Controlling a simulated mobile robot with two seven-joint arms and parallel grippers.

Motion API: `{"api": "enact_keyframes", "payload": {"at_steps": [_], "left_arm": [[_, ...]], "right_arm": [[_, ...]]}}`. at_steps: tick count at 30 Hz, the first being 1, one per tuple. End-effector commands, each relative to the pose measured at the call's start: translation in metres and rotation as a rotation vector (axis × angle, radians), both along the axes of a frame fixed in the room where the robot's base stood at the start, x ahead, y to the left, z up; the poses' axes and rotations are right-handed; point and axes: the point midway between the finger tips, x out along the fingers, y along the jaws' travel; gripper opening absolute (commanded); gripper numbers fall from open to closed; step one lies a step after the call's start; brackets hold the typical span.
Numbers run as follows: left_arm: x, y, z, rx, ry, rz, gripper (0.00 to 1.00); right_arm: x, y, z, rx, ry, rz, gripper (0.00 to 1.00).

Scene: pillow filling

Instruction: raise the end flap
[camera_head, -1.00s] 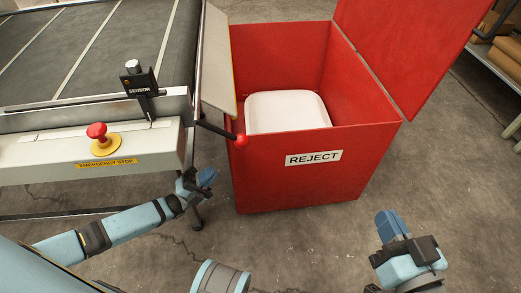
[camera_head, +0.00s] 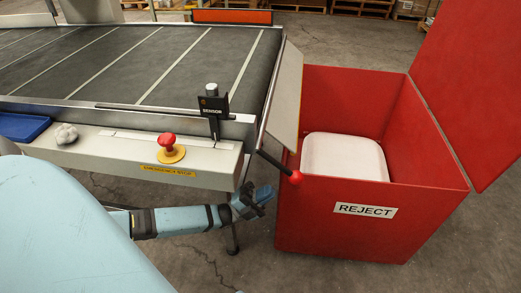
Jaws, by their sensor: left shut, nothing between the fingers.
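The end flap (camera_head: 287,95) is a pale grey plate with a yellow edge at the right end of the conveyor (camera_head: 130,65). It hangs tilted down toward the red bin. A black lever with a red ball knob (camera_head: 296,178) sticks out below the flap's near corner. My left gripper (camera_head: 265,193) is shut and empty, a little left of and below the knob and apart from it. My right gripper is out of view.
The red REJECT bin (camera_head: 340,225) stands right of the flap with its lid up and a white pillow-like item (camera_head: 345,155) inside. A black sensor (camera_head: 213,105) and a red emergency stop button (camera_head: 168,141) sit on the conveyor's near side. A blue tray (camera_head: 22,126) is at left.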

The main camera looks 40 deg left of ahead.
Motion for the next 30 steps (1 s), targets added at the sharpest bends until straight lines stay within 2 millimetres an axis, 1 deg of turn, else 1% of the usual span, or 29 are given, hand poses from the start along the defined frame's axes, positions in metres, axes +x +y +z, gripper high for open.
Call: {"api": "enact_keyframes", "payload": {"at_steps": [1,3,9,15,23,26,30], "left_arm": [[0.006,-0.006,0.005,-0.003,-0.004,-0.002,0.00],[0.013,-0.012,0.013,-0.001,-0.004,-0.002,0.00],[0.026,-0.026,0.027,-0.002,-0.001,-0.001,0.00],[0.030,-0.029,0.032,-0.001,0.001,-0.001,0.00],[0.030,-0.030,0.033,-0.001,0.001,-0.001,0.00],[0.033,-0.036,0.041,-0.003,0.000,0.001,0.00],[0.041,-0.048,0.054,-0.003,0.000,0.001,0.00]], "right_arm": [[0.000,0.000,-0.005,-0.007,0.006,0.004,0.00],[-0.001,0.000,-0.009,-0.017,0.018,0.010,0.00],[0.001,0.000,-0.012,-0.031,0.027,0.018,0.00],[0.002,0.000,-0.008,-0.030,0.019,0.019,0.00],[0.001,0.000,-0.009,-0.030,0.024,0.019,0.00],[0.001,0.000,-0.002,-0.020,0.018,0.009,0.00],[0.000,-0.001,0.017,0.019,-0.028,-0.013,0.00]]}}
